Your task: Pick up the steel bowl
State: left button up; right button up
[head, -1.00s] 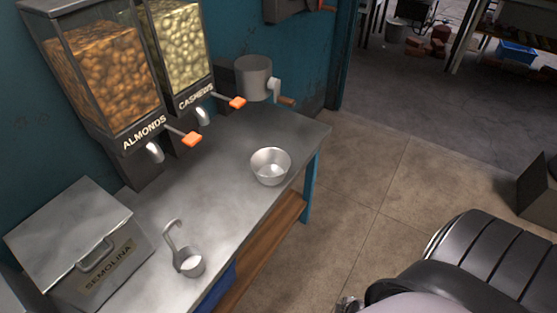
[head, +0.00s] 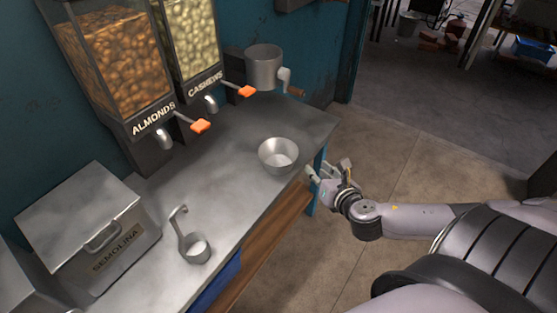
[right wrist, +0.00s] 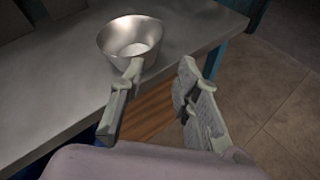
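The steel bowl (head: 279,156) stands upright on the metal table, near its right front edge. It also shows in the right wrist view (right wrist: 133,40), just beyond the fingers. My right gripper (head: 328,174) is to the right of the bowl at the table's edge, apart from it. In the right wrist view the right gripper (right wrist: 152,88) has its two fingers spread wide with nothing between them. My left gripper is not in view.
A small ladle-like cup (head: 195,247) stands on the metal table (head: 225,190). A semolina box (head: 88,228) is at the left. Almond (head: 115,65) and cashew (head: 186,40) dispensers and a hand-cranked grinder (head: 264,67) line the back. Table around the bowl is clear.

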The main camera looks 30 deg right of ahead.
send_near(296, 152)
jog(key=x, duration=0.9)
jog(key=shift+w+f+b, duration=0.1)
jog(key=shift+w+b, duration=0.2)
jog(key=shift+w, duration=0.1)
jog(key=shift+c, duration=0.5)
grip_shut()
